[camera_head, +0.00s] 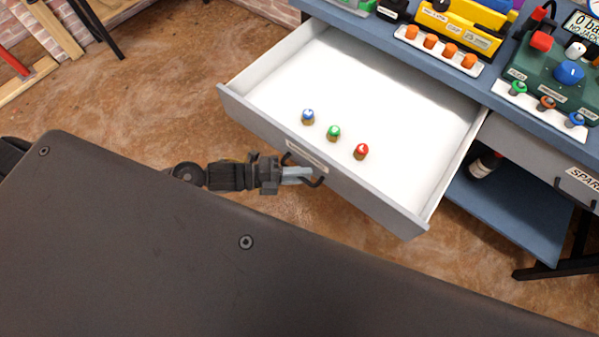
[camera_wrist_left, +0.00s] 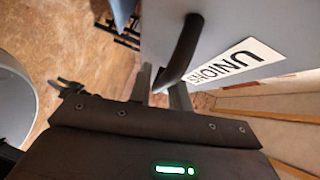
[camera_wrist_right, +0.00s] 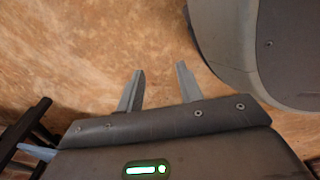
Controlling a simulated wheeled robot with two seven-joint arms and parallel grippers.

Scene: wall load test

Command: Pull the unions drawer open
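The unions drawer (camera_head: 240,104) stands pulled far out from the blue bench. Its white inside holds a blue-topped, a green-topped and a red-topped fitting near the front. A dark bar handle (camera_head: 318,183) sits on its front; in the left wrist view the handle (camera_wrist_left: 184,45) is beside the "UNIONS" label (camera_wrist_left: 238,62). My left gripper (camera_head: 300,175) is at the handle, its two fingers (camera_wrist_left: 162,90) on either side of the bar and seemingly closed on it. My right gripper (camera_wrist_right: 158,82) is open and empty above the floor, seen only in the right wrist view.
The bench top (camera_head: 480,88) carries a yellow device (camera_head: 460,28), a green control box (camera_head: 560,75) and orange-capped parts. A second, shut drawer (camera_head: 530,150) is at right, above a blue shelf (camera_head: 515,215) with a dark bottle. Brown floor lies left of the drawer.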

